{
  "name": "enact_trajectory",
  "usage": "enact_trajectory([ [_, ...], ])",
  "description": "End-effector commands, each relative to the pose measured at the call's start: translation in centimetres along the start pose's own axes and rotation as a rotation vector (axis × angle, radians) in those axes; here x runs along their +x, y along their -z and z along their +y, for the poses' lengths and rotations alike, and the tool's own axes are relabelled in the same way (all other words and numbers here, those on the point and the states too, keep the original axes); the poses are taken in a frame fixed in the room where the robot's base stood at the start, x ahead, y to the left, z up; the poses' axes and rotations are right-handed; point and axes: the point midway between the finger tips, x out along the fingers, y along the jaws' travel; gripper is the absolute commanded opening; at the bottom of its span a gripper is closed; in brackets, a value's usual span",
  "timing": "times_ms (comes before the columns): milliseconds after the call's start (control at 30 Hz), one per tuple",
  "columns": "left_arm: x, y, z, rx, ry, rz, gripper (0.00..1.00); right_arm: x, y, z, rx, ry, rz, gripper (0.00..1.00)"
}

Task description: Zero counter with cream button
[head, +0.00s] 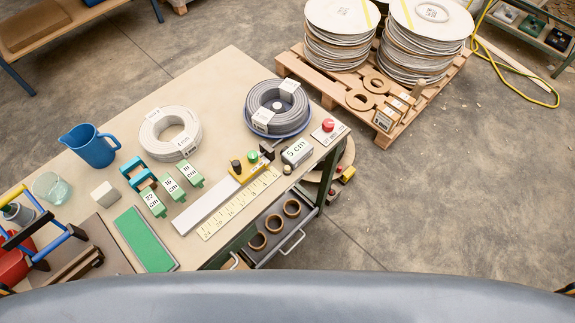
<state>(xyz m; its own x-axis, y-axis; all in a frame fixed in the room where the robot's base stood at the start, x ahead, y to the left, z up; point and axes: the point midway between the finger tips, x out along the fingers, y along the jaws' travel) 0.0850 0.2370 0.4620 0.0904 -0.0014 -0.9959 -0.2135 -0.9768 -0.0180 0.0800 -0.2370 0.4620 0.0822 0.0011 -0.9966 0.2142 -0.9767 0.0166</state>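A pale grey box with a face reading "5 cm" (297,152) stands near the right end of the workbench; it looks like the counter. A small round cream button (288,169) sits just in front of it, at the bench edge. No gripper can be made out. Only small dark and yellow bits, perhaps of my arms, show at the lower left and right picture edges, far from the counter.
Beside the counter are a yellow block (243,171) with a dark knob, a ruler strip (238,204) and a red button (328,125) on a plate. Wire coils (170,133) lie behind. An open drawer (283,238) juts out below.

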Motion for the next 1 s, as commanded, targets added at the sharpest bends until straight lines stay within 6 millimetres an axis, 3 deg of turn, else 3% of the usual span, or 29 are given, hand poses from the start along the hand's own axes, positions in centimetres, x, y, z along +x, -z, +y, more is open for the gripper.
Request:
enact_trajectory([
  [33,0.00,-0.01,0.08,0.000,-0.001,0.000,0.19,0.00,0.10,0.06,0.000,-0.001,0.001,0.45],
  [133,0.00,0.02,0.19,-0.001,-0.002,0.000,0.00,0.01,0.26,0.09,0.000,-0.001,0.004,0.45],
  [1000,0.00,0.08,0.28,-0.001,-0.003,0.001,0.00,0.02,0.70,-0.03,0.002,0.000,0.011,0.45],
])
